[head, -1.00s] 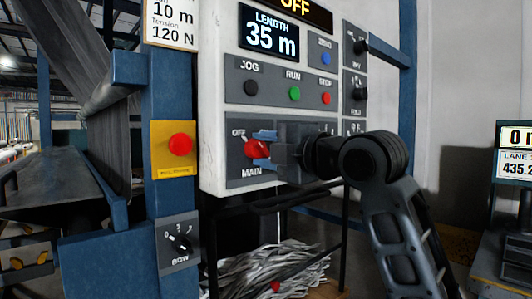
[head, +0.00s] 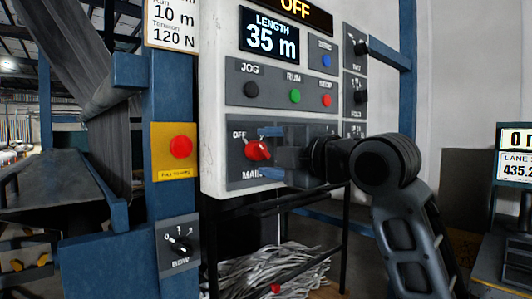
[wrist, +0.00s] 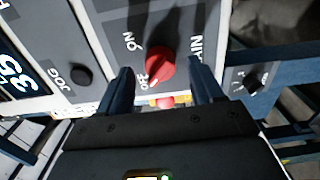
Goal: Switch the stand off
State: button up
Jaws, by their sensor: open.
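The red MAIN knob (head: 257,150) is on the lower part of the white control panel (head: 214,100). Its pointer is turned towards the OFF label, and its white mark shows beside OFF in the wrist view (wrist: 160,64). My gripper (head: 269,153) is open in front of the knob, one finger above and one below it in the head view. In the wrist view my gripper (wrist: 160,78) has a finger on each side of the knob, with gaps between. The status display (head: 295,9) at the top reads OFF.
JOG, RUN and STOP buttons (head: 325,101) sit above the knob. A red button on a yellow plate (head: 181,147) and a BOW dial (head: 180,247) are on the blue post to the left. Grey scrap (head: 265,270) lies below the panel.

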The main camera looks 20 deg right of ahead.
jog(key=v, duration=0.6)
jog(key=shift+s+f, duration=0.1)
jog(key=shift+s, duration=0.05)
jog(key=s+a+f+m+h+p, duration=0.1)
jog(key=s+f+m+h+p, duration=0.1)
jog(key=s+f+m, duration=0.5)
jog(key=s+a+f+m+h+p, duration=0.15)
jog(key=f+m, duration=0.25)
jog(key=f, duration=0.5)
jog(key=s+a+f+m+h+p, duration=0.1)
jog(key=s+f+m+h+p, duration=0.1)
jog(key=s+f+m, duration=0.5)
jog(key=s+f+m+g+p, duration=0.1)
jog(key=s+f+m+p, duration=0.1)
jog(key=s, duration=1.1)
jog(key=s+d+f+m+g+p, duration=0.1)
jog(key=s+f+p, duration=0.1)
jog(key=s, duration=1.2)
jog(key=shift+m, duration=0.4)
